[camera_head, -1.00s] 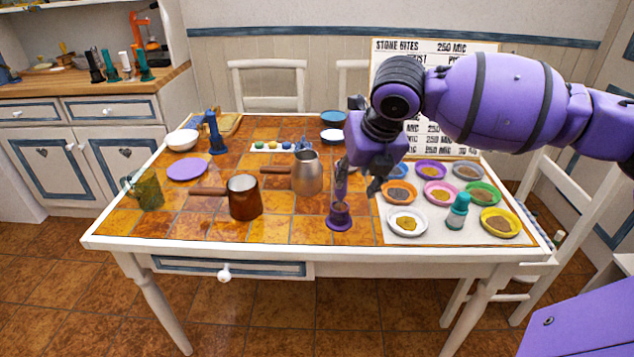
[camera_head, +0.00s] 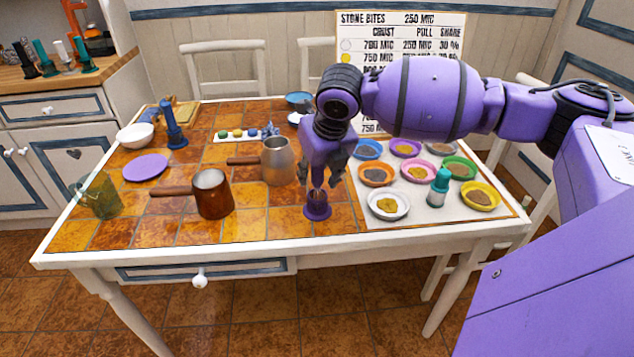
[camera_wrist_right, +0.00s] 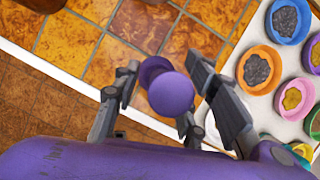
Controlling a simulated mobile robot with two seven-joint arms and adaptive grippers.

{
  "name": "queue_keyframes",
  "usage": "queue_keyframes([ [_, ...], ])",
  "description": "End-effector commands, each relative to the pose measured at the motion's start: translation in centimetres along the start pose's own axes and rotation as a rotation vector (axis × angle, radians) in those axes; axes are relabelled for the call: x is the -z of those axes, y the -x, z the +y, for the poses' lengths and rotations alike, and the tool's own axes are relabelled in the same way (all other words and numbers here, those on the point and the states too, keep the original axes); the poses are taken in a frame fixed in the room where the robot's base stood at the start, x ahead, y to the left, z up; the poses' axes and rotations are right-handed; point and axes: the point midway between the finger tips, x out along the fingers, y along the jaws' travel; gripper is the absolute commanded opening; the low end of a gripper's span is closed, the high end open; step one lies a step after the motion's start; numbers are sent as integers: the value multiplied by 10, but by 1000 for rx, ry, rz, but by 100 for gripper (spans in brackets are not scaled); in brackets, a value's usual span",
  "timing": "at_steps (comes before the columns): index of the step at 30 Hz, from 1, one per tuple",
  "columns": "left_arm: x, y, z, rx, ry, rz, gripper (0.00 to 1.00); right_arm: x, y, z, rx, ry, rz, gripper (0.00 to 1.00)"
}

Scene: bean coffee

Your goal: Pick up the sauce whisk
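What I take for the sauce whisk is a small upright purple tool (camera_head: 317,207) near the front middle of the tiled table. In the right wrist view its round purple knob (camera_wrist_right: 171,93) lies between my fingers, with a wider purple part (camera_wrist_right: 152,70) below it. My right gripper (camera_head: 322,185) is directly above it, pointing down; its hand hides the top in the head view. In the right wrist view the right gripper (camera_wrist_right: 165,85) is open, with its fingers on either side of the knob. Whether a finger touches it I cannot tell. My left gripper is out of view.
Several bowls, such as the white one (camera_head: 388,204), and a teal bottle (camera_head: 438,187) are close on the right. A purple plate (camera_head: 146,168) and green jug (camera_head: 98,196) are farther left.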

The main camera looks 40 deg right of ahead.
Motion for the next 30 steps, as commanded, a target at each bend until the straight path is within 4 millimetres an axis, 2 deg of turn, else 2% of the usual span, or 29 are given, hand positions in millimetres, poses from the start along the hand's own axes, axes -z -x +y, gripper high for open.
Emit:
queue_keyframes([
  [5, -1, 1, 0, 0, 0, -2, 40, -1, 1, 0, 0, 0, -2, 39],
  [14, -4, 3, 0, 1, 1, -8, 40, 0, 1, 0, 0, 0, -1, 1],
  [23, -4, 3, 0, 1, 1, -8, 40, -1, 2, 0, 0, 0, -2, 0],
  [26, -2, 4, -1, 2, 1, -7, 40, -6, 12, 0, 0, 0, -3, 0],
  [30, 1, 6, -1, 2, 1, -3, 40, -16, 37, 0, 0, 0, -5, 0],
])
